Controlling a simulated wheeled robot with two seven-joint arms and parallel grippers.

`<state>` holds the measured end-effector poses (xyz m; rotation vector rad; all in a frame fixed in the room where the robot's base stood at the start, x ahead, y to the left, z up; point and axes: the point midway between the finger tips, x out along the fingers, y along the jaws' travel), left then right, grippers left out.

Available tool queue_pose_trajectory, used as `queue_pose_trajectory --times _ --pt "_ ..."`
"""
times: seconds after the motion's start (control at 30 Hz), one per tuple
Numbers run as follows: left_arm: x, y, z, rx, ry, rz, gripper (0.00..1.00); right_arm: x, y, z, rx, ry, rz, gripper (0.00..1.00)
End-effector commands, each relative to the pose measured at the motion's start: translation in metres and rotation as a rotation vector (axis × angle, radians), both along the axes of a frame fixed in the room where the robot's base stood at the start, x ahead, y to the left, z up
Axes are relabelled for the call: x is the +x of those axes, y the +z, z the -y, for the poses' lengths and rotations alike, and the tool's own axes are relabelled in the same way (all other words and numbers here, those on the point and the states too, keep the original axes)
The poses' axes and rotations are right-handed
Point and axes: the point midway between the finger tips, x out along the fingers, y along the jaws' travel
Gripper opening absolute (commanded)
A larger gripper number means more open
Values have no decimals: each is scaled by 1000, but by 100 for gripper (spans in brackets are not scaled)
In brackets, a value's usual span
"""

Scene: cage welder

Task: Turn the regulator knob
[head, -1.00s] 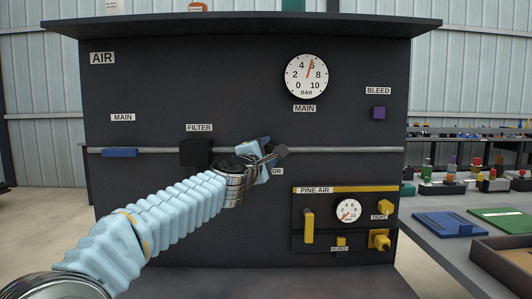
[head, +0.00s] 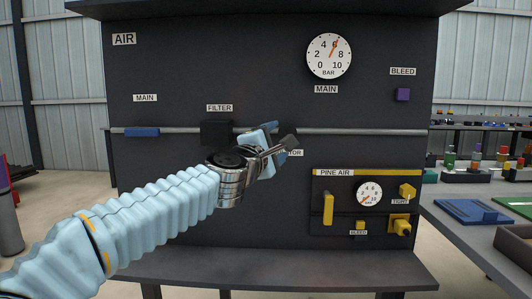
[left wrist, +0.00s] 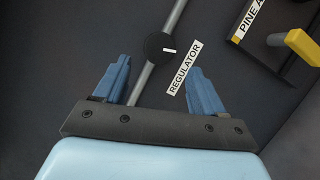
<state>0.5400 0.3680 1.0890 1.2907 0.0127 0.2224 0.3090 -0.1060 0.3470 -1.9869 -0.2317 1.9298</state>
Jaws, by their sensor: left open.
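The regulator knob shows in the left wrist view as a black round knob (left wrist: 157,46) with a white mark on its face, set on a grey pipe. The REGULATOR label (left wrist: 184,68) is beside it. My left gripper (left wrist: 159,65) is open, with its two blue fingers apart and pointing toward the panel. The knob appears ahead of the gap between the fingertips, with no contact visible. In the head view my left gripper (head: 285,140) covers most of the knob's place and part of the label. My right gripper is not in view.
A dark AIR panel (head: 190,70) carries a main gauge (head: 329,55), a black filter block (head: 215,133), a blue main handle (head: 142,132) and a purple bleed knob (head: 403,95). A yellow-trimmed PINE AIR box (head: 340,215) juts out at lower right. A bench stands right.

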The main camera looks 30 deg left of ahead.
Motion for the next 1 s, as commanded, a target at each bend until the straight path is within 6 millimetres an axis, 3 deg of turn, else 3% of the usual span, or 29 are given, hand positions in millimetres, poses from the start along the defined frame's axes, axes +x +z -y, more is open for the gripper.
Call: queue_pose_trajectory --times 0.1,0.3,1.0 --pt "-27 -2 5 1 0 2 70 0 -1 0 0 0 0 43" --pt "-51 -6 9 1 0 -1 70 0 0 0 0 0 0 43" --pt "-55 -7 10 0 -1 -1 70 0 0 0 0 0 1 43"
